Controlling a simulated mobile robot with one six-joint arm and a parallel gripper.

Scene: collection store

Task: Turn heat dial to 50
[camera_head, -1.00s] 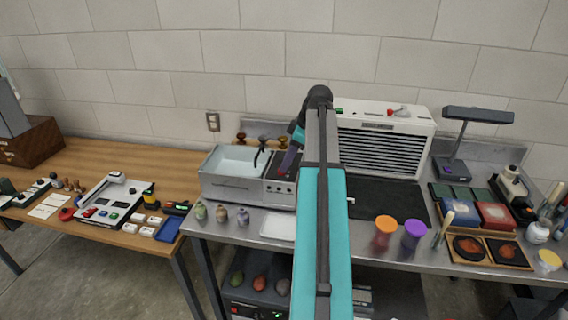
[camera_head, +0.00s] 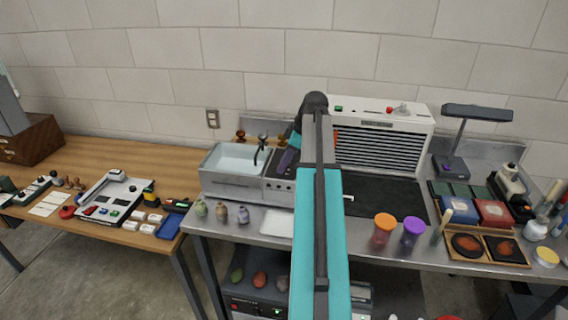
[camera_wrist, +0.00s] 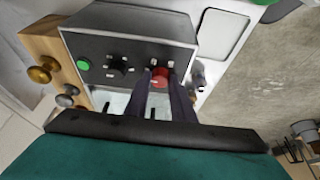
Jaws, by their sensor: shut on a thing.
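In the wrist view, a dark control panel (camera_wrist: 105,46) carries a green button (camera_wrist: 83,64), a black dial (camera_wrist: 118,66) with pale marks around it, and a red knob (camera_wrist: 160,72). My gripper (camera_wrist: 160,84) has its two dark fingers on either side of the red knob and is shut on it. The fingers cover part of the knob, and its markings are too small to read. In the head view, my gripper (camera_head: 287,161) is over the dark panel beside the basin; my arm partly hides this area.
A basin (camera_head: 232,185) with a tap adjoins the panel at left. A white slatted unit (camera_head: 415,125) stands behind my arm to the right. Small bottles (camera_head: 221,211), a white tray (camera_head: 278,222), an orange-lidded jar (camera_head: 384,230) and a purple-lidded jar (camera_head: 412,232) stand along the bench front.

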